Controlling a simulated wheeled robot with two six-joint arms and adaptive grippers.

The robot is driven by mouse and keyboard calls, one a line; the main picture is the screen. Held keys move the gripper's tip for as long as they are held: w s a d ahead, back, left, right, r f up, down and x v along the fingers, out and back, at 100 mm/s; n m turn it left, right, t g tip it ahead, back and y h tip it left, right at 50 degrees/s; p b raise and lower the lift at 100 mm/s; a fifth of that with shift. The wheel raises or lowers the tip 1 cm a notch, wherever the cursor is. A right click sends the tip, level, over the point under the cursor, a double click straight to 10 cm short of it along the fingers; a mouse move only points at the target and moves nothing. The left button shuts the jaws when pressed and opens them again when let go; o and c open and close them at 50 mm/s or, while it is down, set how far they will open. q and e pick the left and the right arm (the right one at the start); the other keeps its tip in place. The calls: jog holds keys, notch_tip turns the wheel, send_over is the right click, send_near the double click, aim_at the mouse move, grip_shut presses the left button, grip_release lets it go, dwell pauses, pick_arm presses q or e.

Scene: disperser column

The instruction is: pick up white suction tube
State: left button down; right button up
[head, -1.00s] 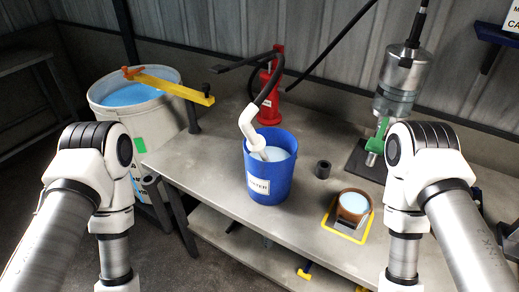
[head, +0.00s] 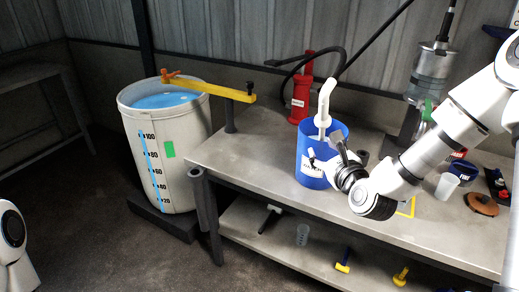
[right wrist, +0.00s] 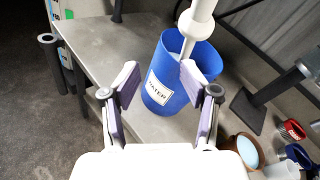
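The white suction tube (head: 325,104) stands in the blue bucket (head: 309,158), its lower end hidden inside. In the right wrist view the tube (right wrist: 199,16) rises from the bucket (right wrist: 173,73) toward the top edge. My right gripper (head: 325,154) is in front of the bucket, just below its rim in the head view. In the right wrist view my right gripper (right wrist: 160,83) is open and empty, its fingers spread apart. The tube is beyond the fingertips, nearer the right finger. My left gripper is not in view; only part of my left arm shows at lower left.
A white drum (head: 172,165) of blue liquid stands left of the bench (head: 258,150); a yellow bar (head: 205,88) reaches over it. A red pump (head: 301,98) with a black hose stands behind the bucket. Right of it are a disperser (head: 428,80) and several small items.

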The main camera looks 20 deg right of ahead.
aim_at(324, 115)
jog(key=shift+m+t+h, duration=0.3)
jog(key=shift+m+t, duration=0.3)
jog(key=shift+t, duration=0.3)
jog(key=w+d+r, duration=0.1)
jog(key=w+r, duration=0.1)
jog(key=w+d+r+p, duration=0.1)
jog(key=w+r, duration=0.1)
jog(key=w+r+p, duration=0.1)
jog(key=w+r, duration=0.1)
jog(key=shift+w+d+r, duration=0.1)
jog(key=shift+d, duration=0.3)
jog(key=shift+w+d+f, duration=0.25)
jog(key=shift+w+d, duration=0.1)
jog(key=shift+w, duration=0.15)
jog(key=shift+w+d+f, duration=0.2)
jog(key=shift+w+d, duration=0.1)
jog(key=shift+w, duration=0.15)
jog(key=shift+a+r, duration=0.1)
jog(key=shift+a, duration=0.1)
jog(key=c, duration=0.5)
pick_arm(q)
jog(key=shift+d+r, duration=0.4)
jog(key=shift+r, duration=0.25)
pick_arm(e)
jog(key=shift+s, duration=0.1)
grip_shut()
